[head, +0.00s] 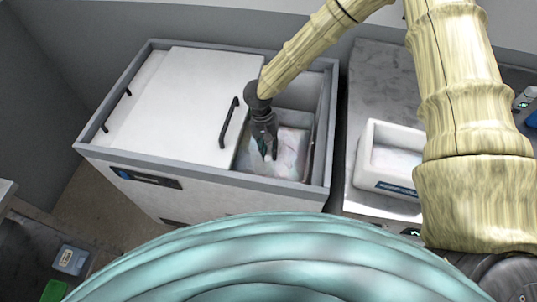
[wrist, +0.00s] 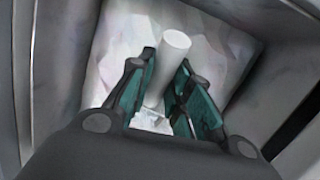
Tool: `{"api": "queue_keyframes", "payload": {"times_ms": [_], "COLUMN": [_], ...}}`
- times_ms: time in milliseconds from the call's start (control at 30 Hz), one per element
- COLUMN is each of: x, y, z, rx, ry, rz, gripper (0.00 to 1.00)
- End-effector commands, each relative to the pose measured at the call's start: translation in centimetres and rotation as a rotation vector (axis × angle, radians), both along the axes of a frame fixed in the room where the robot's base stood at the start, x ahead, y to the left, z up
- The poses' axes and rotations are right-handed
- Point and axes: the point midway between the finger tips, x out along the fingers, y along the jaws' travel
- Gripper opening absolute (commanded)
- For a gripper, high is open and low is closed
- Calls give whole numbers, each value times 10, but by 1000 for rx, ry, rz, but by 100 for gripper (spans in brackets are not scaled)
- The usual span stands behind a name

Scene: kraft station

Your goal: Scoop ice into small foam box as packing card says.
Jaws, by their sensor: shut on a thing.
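My gripper (head: 267,150) reaches down through the open right part of a white ice chest (head: 130,165). In the wrist view my gripper (wrist: 163,78) has its teal-padded fingers on both sides of a white cylindrical handle (wrist: 175,42), likely the scoop's, and is shut on it. The scoop's bowl cannot be made out. Pale, faceted ice (head: 291,150) lies below and around the fingers. A white foam box (head: 368,150) with a blue label stands on the counter right of the chest; its inside looks pale. No packing card can be made out.
The chest's sliding lid (head: 190,90) with black handles covers its left part. Grey chest walls (wrist: 275,85) stand close around my gripper. The grey counter (head: 375,75) is clear behind the foam box. Small blue (head: 70,260) and green (head: 54,291) items lie at lower left.

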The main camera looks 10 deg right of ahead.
Motion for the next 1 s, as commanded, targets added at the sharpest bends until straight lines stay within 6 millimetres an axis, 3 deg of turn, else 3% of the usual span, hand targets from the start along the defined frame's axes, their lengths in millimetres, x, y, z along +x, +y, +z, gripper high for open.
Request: {"api": "queue_keyframes", "payload": {"times_ms": [233,1000], "x": [14,-7], "y": [-6,3], "z": [-4,42], "rx": [-10,-97], "ry": [-20,-229], "rz": [0,0], "gripper": [0,0]}}
